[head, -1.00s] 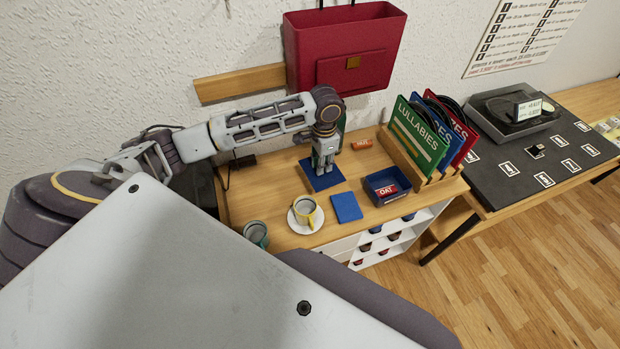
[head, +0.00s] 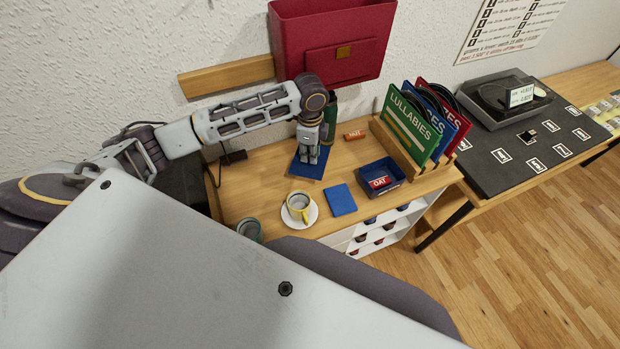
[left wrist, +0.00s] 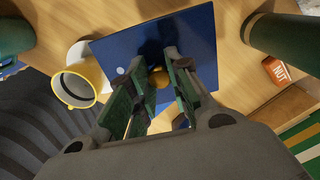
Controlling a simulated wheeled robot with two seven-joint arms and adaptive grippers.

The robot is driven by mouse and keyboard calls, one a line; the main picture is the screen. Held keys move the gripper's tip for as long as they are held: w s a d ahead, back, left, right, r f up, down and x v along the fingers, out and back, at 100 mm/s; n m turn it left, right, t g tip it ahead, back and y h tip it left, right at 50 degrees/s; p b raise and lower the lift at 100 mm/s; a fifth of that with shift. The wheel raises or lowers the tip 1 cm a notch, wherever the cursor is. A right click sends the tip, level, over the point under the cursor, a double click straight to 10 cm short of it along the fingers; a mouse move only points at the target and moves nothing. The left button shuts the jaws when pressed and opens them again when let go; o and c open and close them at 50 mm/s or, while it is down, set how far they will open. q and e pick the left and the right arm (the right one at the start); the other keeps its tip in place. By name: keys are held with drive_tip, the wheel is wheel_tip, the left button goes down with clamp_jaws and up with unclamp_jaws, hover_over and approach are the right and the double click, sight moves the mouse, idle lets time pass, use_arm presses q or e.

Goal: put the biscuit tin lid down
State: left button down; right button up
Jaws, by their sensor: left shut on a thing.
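The biscuit tin lid, a flat blue square (head: 302,172) with a gold knob, is at my left gripper (head: 313,160). In the left wrist view the fingers of that gripper (left wrist: 155,88) are shut on the knob, and the lid (left wrist: 112,52) spreads out beyond them. The lid is over the back part of the wooden table; I cannot tell whether it touches the top. An open blue tin (head: 396,185) with a red OAT bar (head: 380,182) in it stands to the right. My right gripper is not in view.
A blue square (head: 341,200) lies between the tin and a yellow-handled cup (head: 298,203) on a saucer. A grey-green cup (head: 249,229) is at the front left. A NUT bar (head: 355,135), green cylinder (head: 330,118) and record rack (head: 411,145) are behind. Bare wood lies left of the lid.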

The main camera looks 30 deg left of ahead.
sight(310, 165)
use_arm(q)
drive_tip(key=shift+m, duration=0.8)
drive_tip(key=shift+f, duration=0.1)
drive_tip(key=shift+f, duration=3.05)
drive_tip(key=shift+f, duration=0.15)
drive_tip(key=shift+f+p, duration=0.35)
drive_tip(key=shift+f, duration=1.4)
drive_tip(key=shift+f, duration=0.1)
drive_tip(key=c, duration=1.3)
unclamp_jaws()
